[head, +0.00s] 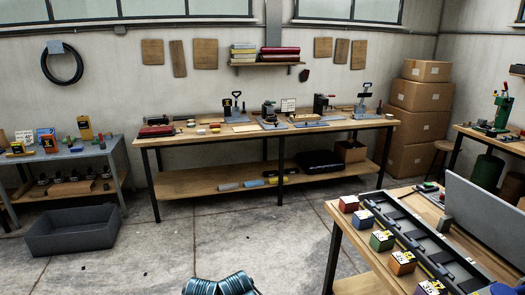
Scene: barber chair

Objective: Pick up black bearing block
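I cannot pick out a black bearing block with certainty at this size. Several small dark items stand on the long wooden workbench (225,134) against the back wall, among them a dark block-like piece (157,119) at its left end. Small dark parts also sit on the lower shelf of the grey bench at the left. Neither of my grippers can be made out in the head view.
A grey open bin (72,238) stands on the floor at left. A near table (345,240) at right holds a long black rack (415,240) and numbered coloured blocks. Stacked cardboard boxes (418,95) fill the back corner. The middle floor (255,235) is largely clear.

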